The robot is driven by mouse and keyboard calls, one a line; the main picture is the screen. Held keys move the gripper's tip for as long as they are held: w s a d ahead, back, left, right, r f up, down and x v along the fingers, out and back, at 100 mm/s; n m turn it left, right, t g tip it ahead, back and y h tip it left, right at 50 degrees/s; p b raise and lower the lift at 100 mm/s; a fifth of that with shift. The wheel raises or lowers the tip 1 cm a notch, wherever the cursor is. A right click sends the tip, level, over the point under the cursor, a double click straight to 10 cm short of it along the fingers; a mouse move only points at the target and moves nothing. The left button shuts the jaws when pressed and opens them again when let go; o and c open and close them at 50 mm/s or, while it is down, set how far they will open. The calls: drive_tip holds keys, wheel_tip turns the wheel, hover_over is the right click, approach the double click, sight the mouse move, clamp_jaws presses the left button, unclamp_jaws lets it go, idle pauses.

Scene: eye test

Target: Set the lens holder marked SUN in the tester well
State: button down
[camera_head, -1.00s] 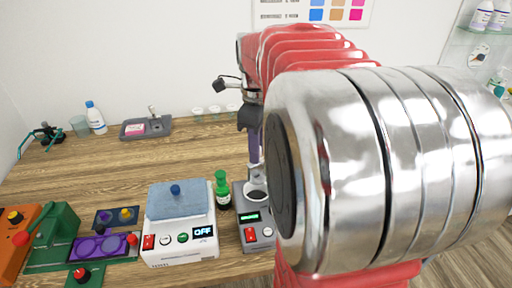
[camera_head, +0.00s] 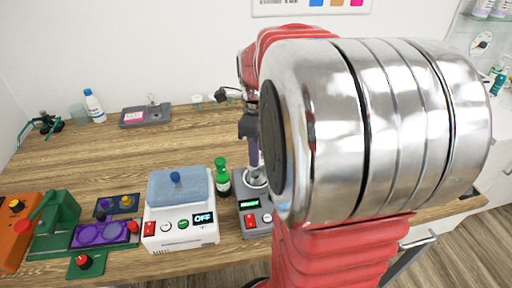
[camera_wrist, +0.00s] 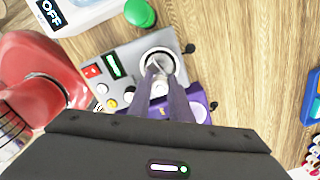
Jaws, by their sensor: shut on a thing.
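The grey tester (camera_head: 243,206) stands on the bench with a red switch and a lit green display. Its round well (camera_wrist: 145,52) shows as a pale ring with a dark inside in the wrist view. My gripper (camera_wrist: 161,74) has two purple fingers shut on a small pale, silvery piece (camera_wrist: 160,87), apparently the lens holder. From the wrist it overlaps the near side of the well. In the head view my gripper (camera_head: 254,166) points down at the well. I cannot read a SUN mark, nor tell whether the piece is inside the well or just above it.
A blue tray (camera_wrist: 310,95) is at right. Bench behind is mostly clear.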

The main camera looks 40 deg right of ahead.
drive_tip(key=shift+f, duration=1.55)
drive_tip(key=shift+f, duration=0.25)
drive_tip(key=c, duration=1.2)
unclamp_jaws()
drive_tip(key=shift+r, duration=0.15)
drive_tip(key=shift+r, duration=2.85)
